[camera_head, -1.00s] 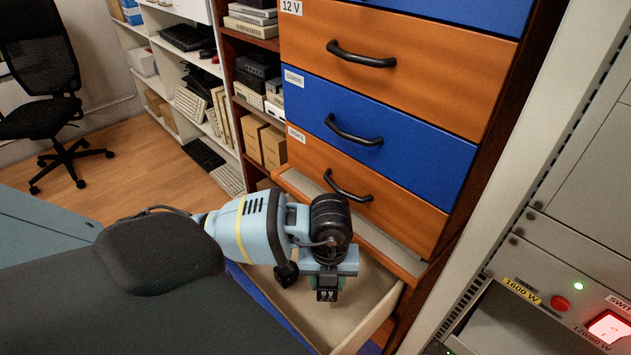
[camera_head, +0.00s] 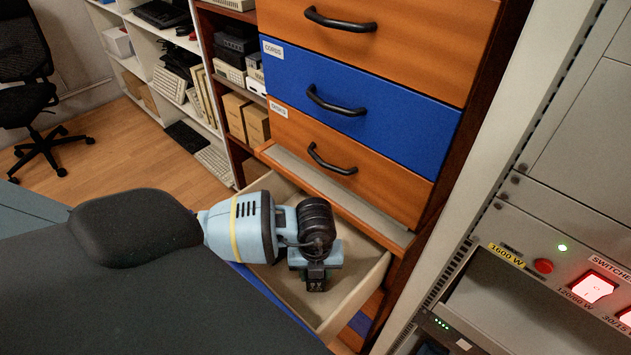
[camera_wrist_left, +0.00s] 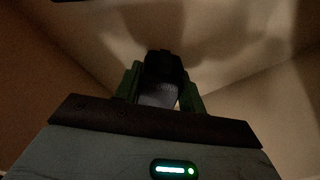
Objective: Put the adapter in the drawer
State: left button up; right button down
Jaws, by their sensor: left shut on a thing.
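The open drawer (camera_head: 357,297) is pulled out low in the cabinet, with a pale interior. My left gripper (camera_head: 315,276) points down over the inside of this drawer, shut on the adapter (camera_head: 316,286), a small dark block with pale marking. In the left wrist view the adapter (camera_wrist_left: 163,72) sits between the two green fingers, with pale drawer surfaces (camera_wrist_left: 235,105) around it. I cannot tell whether the adapter touches the drawer floor. Part of the drawer is hidden behind my left arm. My right gripper is not in view.
Shut orange and blue drawers (camera_head: 365,95) with black handles (camera_head: 332,160) rise above the open drawer. A grey rack (camera_head: 540,250) with lit switches stands close on the right.

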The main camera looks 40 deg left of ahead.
pick_arm(q)
jog(key=shift+f, duration=1.1)
jog(key=shift+f, duration=0.15)
jog(key=o, duration=1.1)
jog(key=shift+o, duration=0.2)
jog(key=shift+r, duration=0.55)
notch_tip(320, 180, up, 10)
jog(key=shift+r+p, duration=0.1)
jog(key=shift+p, duration=0.5)
jog(key=shift+r, duration=0.5)
